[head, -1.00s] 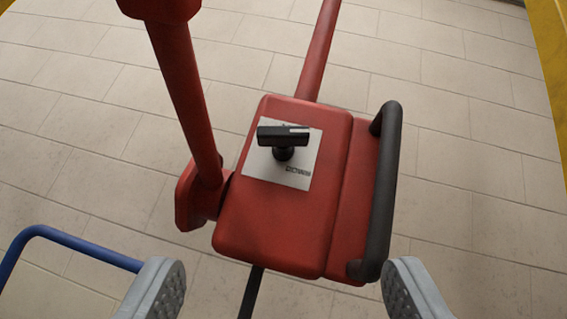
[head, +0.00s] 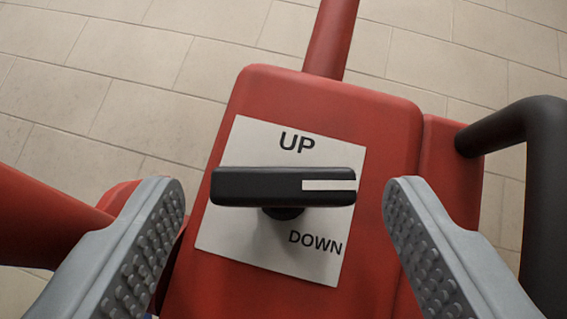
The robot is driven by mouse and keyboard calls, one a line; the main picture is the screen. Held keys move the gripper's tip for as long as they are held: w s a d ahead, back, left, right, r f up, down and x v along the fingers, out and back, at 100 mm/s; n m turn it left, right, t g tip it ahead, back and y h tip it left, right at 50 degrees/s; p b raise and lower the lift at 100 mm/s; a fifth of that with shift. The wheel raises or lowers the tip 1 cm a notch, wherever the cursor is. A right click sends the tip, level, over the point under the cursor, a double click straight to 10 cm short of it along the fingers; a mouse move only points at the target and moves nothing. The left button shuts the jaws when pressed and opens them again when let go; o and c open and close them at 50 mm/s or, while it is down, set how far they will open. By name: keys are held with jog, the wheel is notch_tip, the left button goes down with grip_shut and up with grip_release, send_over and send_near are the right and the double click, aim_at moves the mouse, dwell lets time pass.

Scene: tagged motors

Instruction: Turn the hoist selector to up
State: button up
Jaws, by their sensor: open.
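The hoist selector (head: 255,187) is a black bar handle on a short round stem, lying roughly level across the picture. A white stripe marks its right end, which points right, between the two words. Behind it is a white label plate (head: 235,240) with UP above the handle and DOWN at lower right. The plate sits on a red box (head: 385,135). My gripper (head: 284,190) is open, with one grey studded finger on each side of the handle. There is a gap between each fingertip and the handle's ends; neither appears to touch it.
A black grab handle (head: 545,190) stands out at the right of the box, near my right finger. A red post (head: 332,40) rises behind the box, and a red arm (head: 45,220) lies at left. Beige tiled floor (head: 130,70) shows around.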

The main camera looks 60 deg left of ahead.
jog(key=shift+w+a+r, duration=0.1)
jog(key=shift+a+r, duration=0.05)
jog(key=c, duration=1)
